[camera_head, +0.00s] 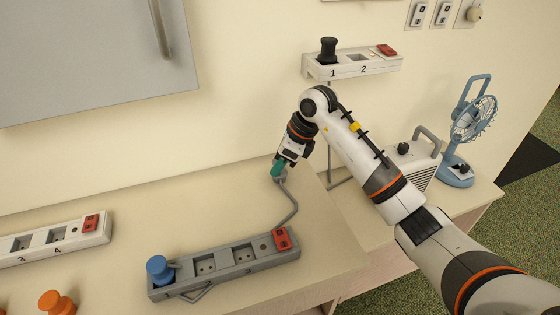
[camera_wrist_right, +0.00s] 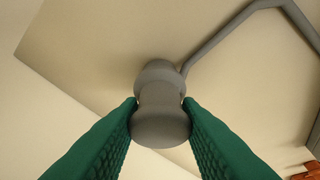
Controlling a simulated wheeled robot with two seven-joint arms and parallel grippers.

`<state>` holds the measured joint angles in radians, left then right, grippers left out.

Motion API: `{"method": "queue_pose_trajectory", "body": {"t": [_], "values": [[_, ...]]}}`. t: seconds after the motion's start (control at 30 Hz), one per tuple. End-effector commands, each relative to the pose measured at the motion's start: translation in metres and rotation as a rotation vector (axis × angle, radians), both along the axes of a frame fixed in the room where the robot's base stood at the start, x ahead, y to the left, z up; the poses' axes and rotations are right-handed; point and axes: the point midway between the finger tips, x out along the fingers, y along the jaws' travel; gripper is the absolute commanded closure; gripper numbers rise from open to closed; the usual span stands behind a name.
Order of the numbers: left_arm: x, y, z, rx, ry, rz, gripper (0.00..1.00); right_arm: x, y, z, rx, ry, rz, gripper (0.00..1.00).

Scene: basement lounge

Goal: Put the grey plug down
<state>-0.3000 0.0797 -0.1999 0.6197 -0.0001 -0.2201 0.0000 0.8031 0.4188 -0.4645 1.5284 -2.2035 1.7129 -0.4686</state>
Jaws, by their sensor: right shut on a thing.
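My right gripper (camera_head: 279,169) is near the back edge of the table, with green fingers shut on the grey plug (camera_head: 281,178). In the right wrist view the grey plug (camera_wrist_right: 160,105) sits between the two green fingertips (camera_wrist_right: 160,112), with its grey cord leading off to the upper right. In the head view the cord runs from the plug toward the grey power strip (camera_head: 225,264). I cannot tell whether the plug touches the table top. My left gripper is out of view.
A blue plug (camera_head: 159,269) sits at the left end of the grey strip. A white strip (camera_head: 55,240) and an orange plug (camera_head: 56,303) are at the left. A wall strip (camera_head: 350,66) holds a black plug (camera_head: 328,50). A blue fan (camera_head: 468,130) and white heater (camera_head: 412,160) stand right. The table's middle is clear.

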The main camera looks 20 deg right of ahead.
Motion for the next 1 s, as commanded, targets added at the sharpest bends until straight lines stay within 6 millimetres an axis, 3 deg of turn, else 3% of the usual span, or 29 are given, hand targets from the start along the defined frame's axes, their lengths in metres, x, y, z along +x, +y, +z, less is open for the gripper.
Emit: {"method": "queue_pose_trajectory", "body": {"t": [0.03, 0.07, 0.17, 0.57, 1.0], "values": [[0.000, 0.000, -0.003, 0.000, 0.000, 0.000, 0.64, 0.000, 0.000, -0.003, 0.000, -0.001, 0.000, 0.93], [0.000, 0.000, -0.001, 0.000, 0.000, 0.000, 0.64, 0.000, 0.000, -0.002, 0.000, 0.000, 0.000, 0.64], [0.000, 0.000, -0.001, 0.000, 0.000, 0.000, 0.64, 0.000, 0.000, -0.001, 0.000, 0.000, 0.000, 0.48], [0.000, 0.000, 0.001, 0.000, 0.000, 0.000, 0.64, 0.000, -0.002, 0.007, -0.001, -0.003, -0.001, 0.47], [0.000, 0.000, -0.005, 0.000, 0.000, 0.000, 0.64, -0.014, -0.025, 0.066, 0.000, -0.002, -0.001, 0.47]]}}
